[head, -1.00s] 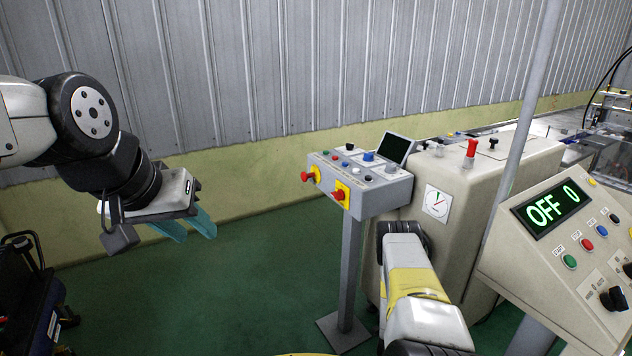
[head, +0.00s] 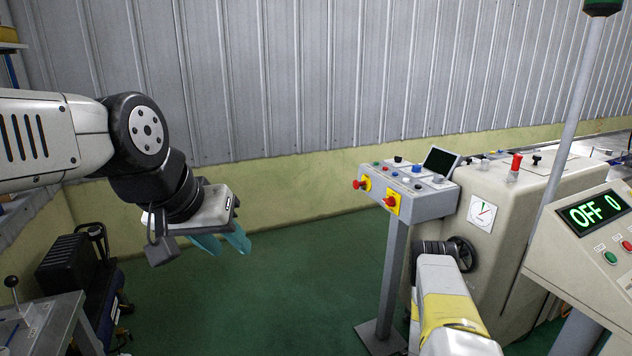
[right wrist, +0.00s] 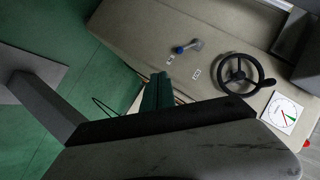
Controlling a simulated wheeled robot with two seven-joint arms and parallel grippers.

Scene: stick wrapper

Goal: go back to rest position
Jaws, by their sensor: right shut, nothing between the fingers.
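My left gripper (head: 226,243) hangs in the left half of the head view, out over the green floor. Its two teal fingers point down and right, stand apart with a gap between them, and hold nothing. My right arm reaches down at the lower right of the head view, between the pedestal and the beige machine. Its gripper is hidden there. In the right wrist view my right gripper (right wrist: 157,92) shows its teal fingers together and empty, in front of the beige machine's side.
A grey control pedestal (head: 407,191) and the beige machine (head: 522,215) with a black handwheel (right wrist: 243,74) stand close to my right arm. A console (head: 590,245) reading "OFF 0" is at far right. A cart (head: 70,270) stands lower left. The middle floor is clear.

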